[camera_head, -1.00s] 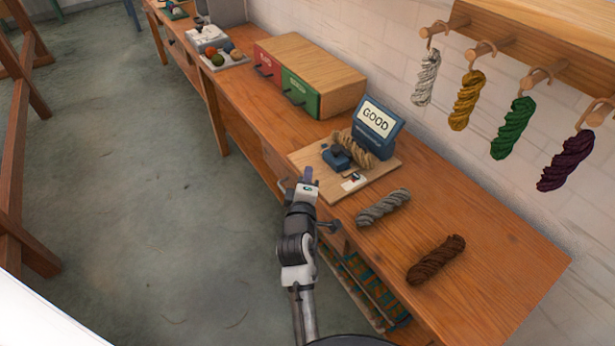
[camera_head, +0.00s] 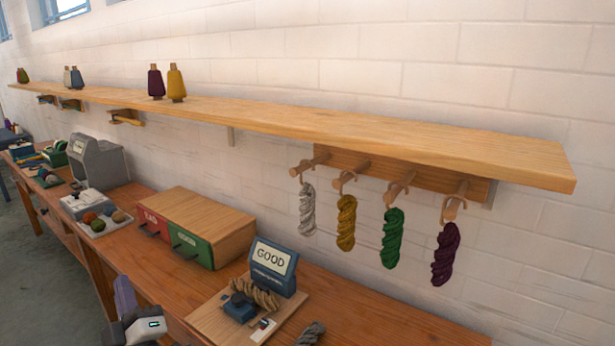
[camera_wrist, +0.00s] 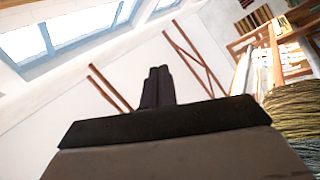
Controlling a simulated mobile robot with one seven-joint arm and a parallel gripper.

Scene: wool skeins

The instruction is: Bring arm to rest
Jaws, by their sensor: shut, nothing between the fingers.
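My gripper (camera_head: 124,296) shows at the bottom left of the head view, in front of the workbench edge. In the wrist view its two dark fingers (camera_wrist: 157,88) are together with nothing between them, pointing toward a white wall and windows. It touches no skein. A beige skein (camera_head: 256,294) lies on the tester (camera_head: 273,265), whose screen reads GOOD. A grey skein (camera_head: 311,334) lies on the bench, cut off by the bottom edge of the head view.
White, yellow (camera_head: 346,223), green and purple (camera_head: 445,254) skeins hang from pegs under a long shelf (camera_head: 400,140). A drawer box (camera_head: 215,222) with red and green fronts stands on the workbench (camera_head: 365,325). Balls of wool sit on a tray farther left.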

